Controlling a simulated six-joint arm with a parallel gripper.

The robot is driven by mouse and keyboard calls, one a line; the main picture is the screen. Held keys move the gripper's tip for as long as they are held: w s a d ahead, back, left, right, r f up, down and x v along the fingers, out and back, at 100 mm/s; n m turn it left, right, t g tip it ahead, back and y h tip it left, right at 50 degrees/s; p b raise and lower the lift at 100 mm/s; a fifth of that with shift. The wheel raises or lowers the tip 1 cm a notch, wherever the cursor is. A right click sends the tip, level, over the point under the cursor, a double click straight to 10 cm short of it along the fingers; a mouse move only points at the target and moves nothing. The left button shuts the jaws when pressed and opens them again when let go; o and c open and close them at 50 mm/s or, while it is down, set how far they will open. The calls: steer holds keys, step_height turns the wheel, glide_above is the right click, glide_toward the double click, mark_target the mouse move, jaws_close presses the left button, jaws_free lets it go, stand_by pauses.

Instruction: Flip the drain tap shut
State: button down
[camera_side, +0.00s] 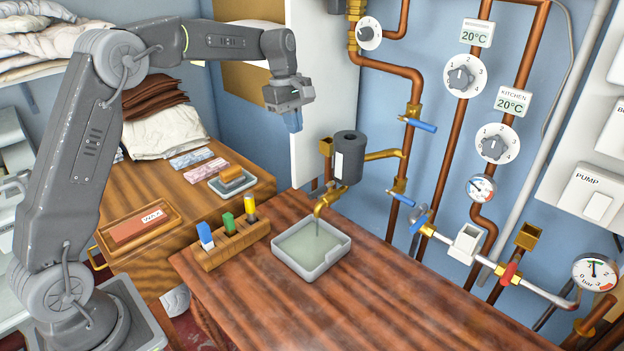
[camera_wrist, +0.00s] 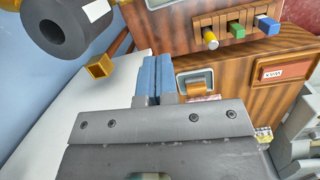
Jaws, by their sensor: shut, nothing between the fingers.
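A brass spout (camera_side: 327,199) hangs over a pale tray (camera_side: 322,266) on the table, with a thin stream falling into greenish water. Several lever taps are on the pipes at the right: blue levers on the upper pipe (camera_side: 420,125), lower down (camera_side: 401,198) and beside it (camera_side: 418,222), and a red one (camera_side: 510,273). I cannot tell for certain which is the drain tap. My gripper (camera_side: 292,122) is shut and empty, high at left of the pipes, apart from every tap. Its blue fingers (camera_wrist: 155,78) show together in the wrist view; no tap lever is clear there.
A dark grey cylinder (camera_side: 348,157) stands out from the wall between my gripper and the pipes; it also shows in the wrist view (camera_wrist: 68,22). A wooden rack (camera_side: 230,243) with coloured pieces stands left of the tray. The table's front right is clear.

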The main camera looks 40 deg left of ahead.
steer(key=shift+w+a+f+n, duration=0.35)
steer(key=shift+w+f, duration=0.15)
steer(key=shift+f, duration=0.1)
steer(key=shift+w+a+f+n, duration=0.35)
steer(key=shift+w+f, duration=0.1)
steer(key=shift+f, duration=0.15)
steer(key=shift+f, duration=0.1)
glide_toward(322, 189)
steer(key=a+f, duration=0.4)
steer(key=f, duration=0.2)
steer(key=shift+s+d+f, duration=0.15)
steer(key=shift+d+f, duration=0.25)
steer(key=shift+d, duration=0.4)
steer(key=shift+s+d+f, duration=0.15)
steer(key=shift+d+f, duration=0.25)
steer(key=shift+d, duration=0.35)
